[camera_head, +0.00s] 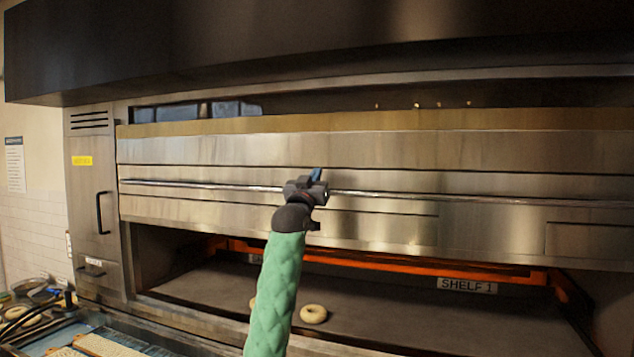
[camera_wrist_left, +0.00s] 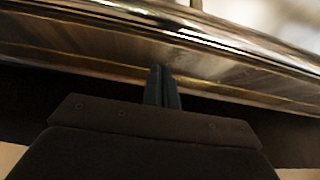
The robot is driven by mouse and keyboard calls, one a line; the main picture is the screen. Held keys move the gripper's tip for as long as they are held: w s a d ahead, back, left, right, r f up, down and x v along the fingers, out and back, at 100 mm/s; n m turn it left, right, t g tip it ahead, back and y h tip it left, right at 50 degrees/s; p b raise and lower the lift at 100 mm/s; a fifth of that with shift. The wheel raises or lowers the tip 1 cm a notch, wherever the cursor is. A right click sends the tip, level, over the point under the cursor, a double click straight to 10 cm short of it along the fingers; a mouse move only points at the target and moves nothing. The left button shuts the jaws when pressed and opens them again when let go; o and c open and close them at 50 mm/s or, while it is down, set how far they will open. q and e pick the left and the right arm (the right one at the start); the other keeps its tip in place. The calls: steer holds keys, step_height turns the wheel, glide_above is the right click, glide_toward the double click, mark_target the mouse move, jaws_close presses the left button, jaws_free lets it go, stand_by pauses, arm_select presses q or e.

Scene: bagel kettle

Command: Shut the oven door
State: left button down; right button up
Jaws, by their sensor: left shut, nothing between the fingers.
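The oven door (camera_head: 400,147) is a wide steel panel across the oven front, with a brass-coloured strip along its top and a dark gap above that. A long thin handle bar (camera_head: 420,195) runs across the steel front below. My left gripper (camera_head: 316,175) is in front of the bar near its middle, at the end of my green-sleeved arm, and is shut and empty. In the left wrist view its closed fingers (camera_wrist_left: 163,85) point at a shiny metal panel with a rounded edge (camera_wrist_left: 230,40); I cannot tell whether they touch. My right gripper is not in view.
Below the door is an open deck with an orange frame (camera_head: 400,263), a "SHELF 1" label (camera_head: 467,286) and a bagel (camera_head: 313,314). A dark hood (camera_head: 330,45) overhangs the oven. Trays (camera_head: 105,345) and several other items stand at the lower left.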

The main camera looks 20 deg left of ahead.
arm_select(q)
steer(key=f+p, duration=0.1)
steer(key=f, duration=0.1)
steer(key=w+f+p, duration=0.1)
steer(key=shift+w+f+p, duration=0.1)
steer(key=shift+f+p, duration=0.25)
